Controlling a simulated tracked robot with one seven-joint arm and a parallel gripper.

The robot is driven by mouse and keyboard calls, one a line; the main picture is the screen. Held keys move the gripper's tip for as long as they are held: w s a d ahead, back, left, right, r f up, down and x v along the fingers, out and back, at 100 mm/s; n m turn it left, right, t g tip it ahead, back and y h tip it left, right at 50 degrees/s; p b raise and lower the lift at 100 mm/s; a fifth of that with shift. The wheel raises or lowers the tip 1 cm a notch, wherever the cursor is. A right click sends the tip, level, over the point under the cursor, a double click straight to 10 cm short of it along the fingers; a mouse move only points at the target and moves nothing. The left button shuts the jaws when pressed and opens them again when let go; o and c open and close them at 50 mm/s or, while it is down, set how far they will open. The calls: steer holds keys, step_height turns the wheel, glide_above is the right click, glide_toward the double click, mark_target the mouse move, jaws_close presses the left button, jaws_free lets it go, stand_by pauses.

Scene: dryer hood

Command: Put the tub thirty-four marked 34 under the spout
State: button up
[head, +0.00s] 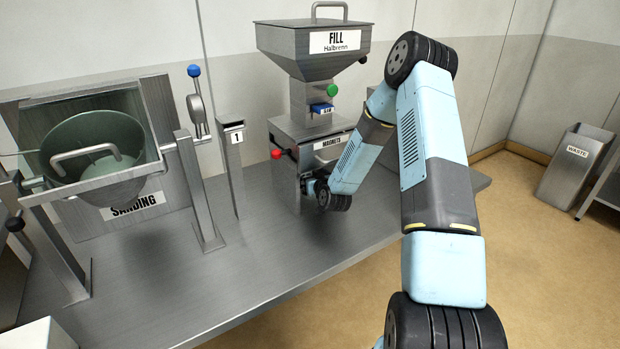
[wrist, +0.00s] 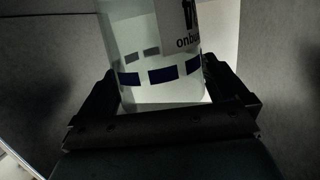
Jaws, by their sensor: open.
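In the wrist view a pale, translucent tub (wrist: 150,60) with a band of dark blue blocks stands between the fingers of my gripper (wrist: 162,88). The fingers are open, one on each side of it. Its white label is cut off by the top edge; only part of a dark mark and "onbu" show, so I cannot read a 34. In the head view my wrist is low at the fill machine (head: 312,50), below its "MAGNETS" box. My arm hides the gripper, the tub and the spout there.
A steel bench (head: 180,285) carries the machines, with clear bench at the front. A "SANDING" drum (head: 95,150) tilts in a frame at left. A post marked 1 (head: 232,165) stands between. A red-knobbed lever (head: 277,154) juts near my wrist. A waste bin (head: 575,165) stands at right.

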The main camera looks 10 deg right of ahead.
steer(key=v, duration=1.1)
steer(key=shift+s, duration=0.4)
